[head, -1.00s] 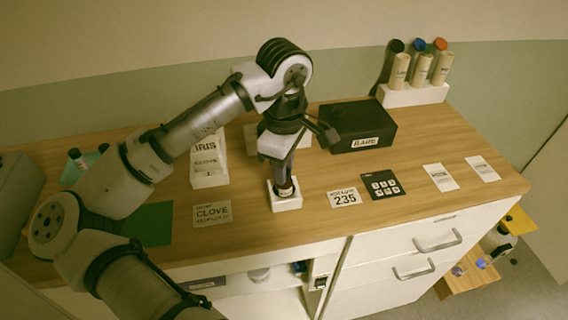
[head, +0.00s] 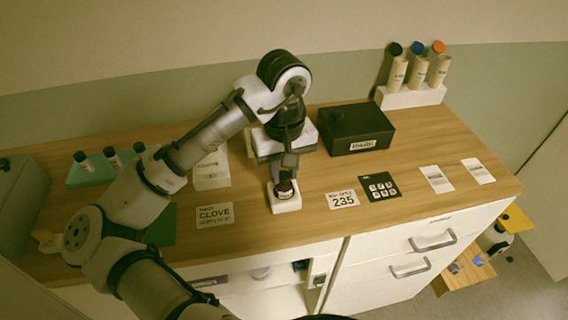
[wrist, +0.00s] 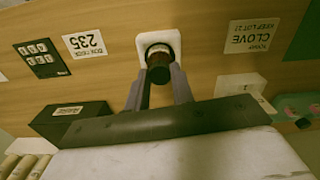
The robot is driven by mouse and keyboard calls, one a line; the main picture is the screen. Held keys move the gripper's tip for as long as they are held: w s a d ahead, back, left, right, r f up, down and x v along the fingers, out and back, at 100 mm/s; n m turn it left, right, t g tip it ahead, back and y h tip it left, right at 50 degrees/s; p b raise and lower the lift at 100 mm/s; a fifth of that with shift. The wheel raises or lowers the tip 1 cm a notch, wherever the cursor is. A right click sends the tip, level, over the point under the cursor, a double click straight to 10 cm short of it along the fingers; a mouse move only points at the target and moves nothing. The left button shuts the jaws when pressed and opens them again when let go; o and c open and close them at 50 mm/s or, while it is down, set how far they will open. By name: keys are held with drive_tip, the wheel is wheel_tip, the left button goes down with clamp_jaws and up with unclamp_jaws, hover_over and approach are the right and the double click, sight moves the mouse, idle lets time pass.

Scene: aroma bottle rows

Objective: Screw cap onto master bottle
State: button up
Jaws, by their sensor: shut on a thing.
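The master bottle (head: 285,194) is a small dark bottle with a pale label. It stands upright in a white square holder (head: 287,207) near the counter's front edge, and it also shows in the wrist view (wrist: 159,50). A dark cap (wrist: 159,75) sits at its top, between my fingers. My gripper (head: 287,178) points down from above and is shut on the cap. In the wrist view my gripper (wrist: 160,84) has one finger on each side of it. The cap's threads are hidden.
A black box (head: 356,128) stands behind on the right, with a white rack (head: 410,97) of tubes beyond it. A CLOVE card (head: 215,215), a 235 card (head: 342,199) and a dark keypad card (head: 381,188) lie around the holder. A teal tray (head: 88,178) with small bottles is at left.

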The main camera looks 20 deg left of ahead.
drive_tip(key=m, duration=0.4)
drive_tip(key=shift+p, duration=0.3)
drive_tip(key=m, duration=0.5)
drive_tip(key=o, duration=0.9)
drive_tip(key=shift+n, duration=0.3)
